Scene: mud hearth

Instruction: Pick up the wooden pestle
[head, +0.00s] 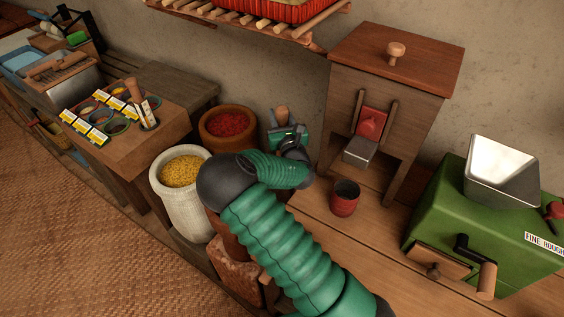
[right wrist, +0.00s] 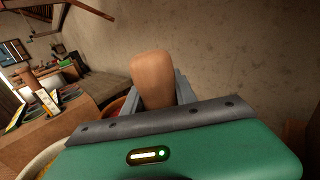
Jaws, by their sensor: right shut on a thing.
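The wooden pestle (head: 281,114) stands roughly upright in the head view, only its rounded tan top showing above my right gripper (head: 287,132). In the right wrist view the pestle (right wrist: 152,78) rises between the grey fingers of my right gripper (right wrist: 155,100), which is shut on it. My green arm and the gripper body hide its lower part, so I cannot tell what it rests on or in. My left gripper is in neither view.
A red-filled pot (head: 228,124) and a yellow-filled sack (head: 182,170) stand left of the gripper. A wooden cabinet (head: 392,80), red cup (head: 345,198) and green mill (head: 480,215) are to the right. A slatted shelf (head: 245,22) hangs above.

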